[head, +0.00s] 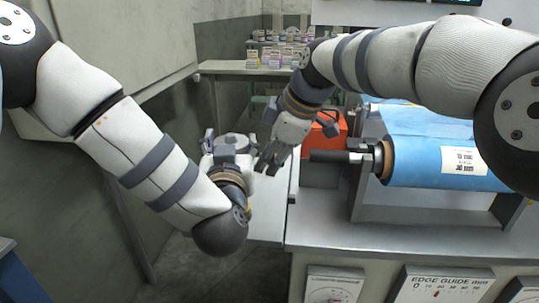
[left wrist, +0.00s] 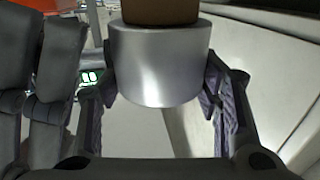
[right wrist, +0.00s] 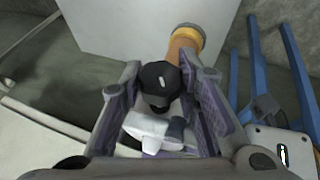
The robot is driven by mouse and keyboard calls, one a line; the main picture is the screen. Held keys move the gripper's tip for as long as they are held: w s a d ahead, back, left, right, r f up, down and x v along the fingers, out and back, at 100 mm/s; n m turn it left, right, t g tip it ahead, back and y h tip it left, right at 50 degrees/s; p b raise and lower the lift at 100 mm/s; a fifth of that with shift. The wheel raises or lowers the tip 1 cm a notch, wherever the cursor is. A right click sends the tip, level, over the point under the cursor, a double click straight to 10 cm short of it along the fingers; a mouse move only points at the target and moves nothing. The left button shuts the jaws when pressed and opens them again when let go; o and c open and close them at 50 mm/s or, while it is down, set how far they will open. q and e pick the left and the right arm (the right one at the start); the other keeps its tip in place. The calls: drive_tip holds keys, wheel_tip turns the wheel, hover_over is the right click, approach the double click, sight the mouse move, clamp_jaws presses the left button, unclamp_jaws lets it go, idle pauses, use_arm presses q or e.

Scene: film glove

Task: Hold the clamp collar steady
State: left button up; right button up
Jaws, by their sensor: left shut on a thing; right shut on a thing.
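In the left wrist view a smooth silver cylinder (left wrist: 160,65) with a brown core (left wrist: 160,12) above it sits between my left fingers; it looks like the clamp collar. My left gripper (head: 230,145) is shut on it, and a grey round top shows there in the head view. My right gripper (head: 270,160) is close beside it on the right, fingers angled down and to the left. In the right wrist view its fingers (right wrist: 160,110) stand on either side of a black-and-white piece (right wrist: 158,78), which I cannot identify. The contact is partly hidden.
A blue film roll (head: 430,160) on a shaft with a black end (head: 328,156) lies right of my right gripper, above a grey bench (head: 380,235). An orange box (head: 322,135) is behind the shaft. Small boxes (head: 275,58) stand on a back shelf.

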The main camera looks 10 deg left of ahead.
drive_tip(key=o, duration=1.2)
drive_tip(key=shift+s, duration=0.1)
drive_tip(key=v, duration=1.2)
drive_tip(key=shift+a, duration=0.1)
